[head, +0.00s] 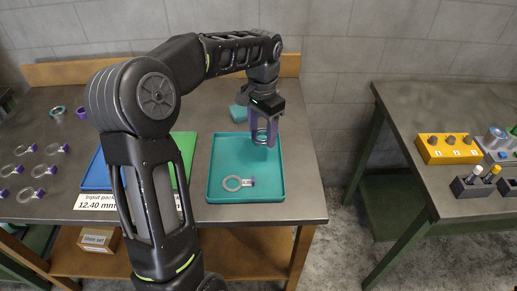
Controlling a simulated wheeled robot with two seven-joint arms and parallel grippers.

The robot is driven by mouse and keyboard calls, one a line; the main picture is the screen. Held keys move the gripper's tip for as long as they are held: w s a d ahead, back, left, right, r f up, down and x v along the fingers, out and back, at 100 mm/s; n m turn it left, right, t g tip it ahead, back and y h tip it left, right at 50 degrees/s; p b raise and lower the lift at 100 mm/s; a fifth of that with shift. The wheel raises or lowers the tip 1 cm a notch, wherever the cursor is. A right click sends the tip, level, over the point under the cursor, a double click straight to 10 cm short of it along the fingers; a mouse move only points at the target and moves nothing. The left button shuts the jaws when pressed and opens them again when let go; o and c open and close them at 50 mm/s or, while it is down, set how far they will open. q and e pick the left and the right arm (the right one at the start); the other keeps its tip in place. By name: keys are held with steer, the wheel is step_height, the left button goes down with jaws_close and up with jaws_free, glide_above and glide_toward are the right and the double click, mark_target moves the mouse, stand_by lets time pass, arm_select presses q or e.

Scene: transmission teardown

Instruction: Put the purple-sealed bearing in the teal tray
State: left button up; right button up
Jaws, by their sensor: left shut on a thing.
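My left gripper (265,138) hangs fingers-down over the teal tray (276,190), toward its back right. It is shut on a small grey ring-shaped bearing (260,138), which is partly hidden by the purple-coloured fingers. I cannot tell the colour of its seal. Whether it touches the tray floor is not clear. A flat grey ring (231,184) with a small tag lies in the front middle of the tray. My right gripper is not in view.
My left arm hides parts of a blue tray (97,172) and a green tray (188,145). Several tagged rings (52,149) lie at the left, near a purple part (82,112) and a teal ring (57,110). A teal block (238,113) stands behind the teal tray. A second table with a yellow block (448,150) is at right.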

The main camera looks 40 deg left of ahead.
mark_target(262, 154)
arm_select(q)
steer(key=shift+f, duration=0.9)
steer(key=shift+f, duration=1.85)
steer(key=shift+f, duration=0.1)
steer(key=o, duration=1.5)
steer(key=shift+o, duration=0.2)
step_height(262, 154, up, 12)
